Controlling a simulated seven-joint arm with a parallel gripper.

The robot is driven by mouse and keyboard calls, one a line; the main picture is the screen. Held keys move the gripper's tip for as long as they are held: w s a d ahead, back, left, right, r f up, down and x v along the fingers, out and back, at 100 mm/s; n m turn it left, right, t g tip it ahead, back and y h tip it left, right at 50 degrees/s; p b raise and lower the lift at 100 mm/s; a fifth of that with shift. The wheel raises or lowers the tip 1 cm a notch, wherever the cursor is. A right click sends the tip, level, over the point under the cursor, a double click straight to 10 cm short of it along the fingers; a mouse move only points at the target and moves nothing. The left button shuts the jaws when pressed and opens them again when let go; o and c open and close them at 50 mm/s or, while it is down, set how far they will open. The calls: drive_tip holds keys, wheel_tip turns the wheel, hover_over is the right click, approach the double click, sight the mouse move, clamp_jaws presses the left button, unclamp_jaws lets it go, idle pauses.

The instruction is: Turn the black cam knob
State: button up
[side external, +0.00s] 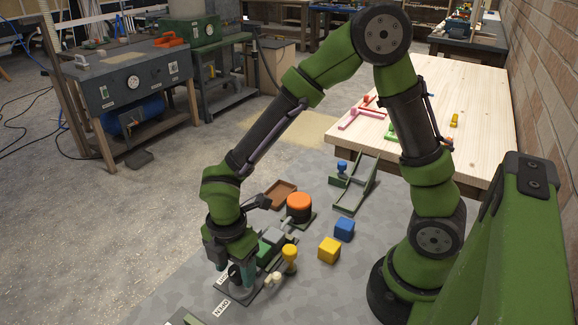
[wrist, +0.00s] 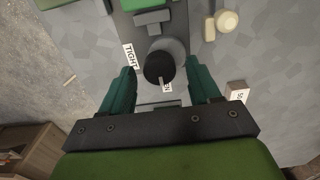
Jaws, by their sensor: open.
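The black cam knob (wrist: 157,66) is round, with a pale pointer at its lower edge, on a dark grey plate in the wrist view. My gripper (wrist: 161,75) is open, its two green fingers on either side of the knob, with a visible gap on each side. In the side external view my gripper (side external: 234,268) points down over the near end of the fixture, and the knob (side external: 235,274) shows partly between the fingers.
A yellow-topped post (side external: 290,255) and cream knob (side external: 273,279) stand close right of my gripper. An orange round knob (side external: 299,203), a blue cube (side external: 344,229), a yellow cube (side external: 329,250) and a brown tray (side external: 281,194) are nearby.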

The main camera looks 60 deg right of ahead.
drive_tip(key=c, duration=1)
drive_tip(key=shift+c, duration=0.2)
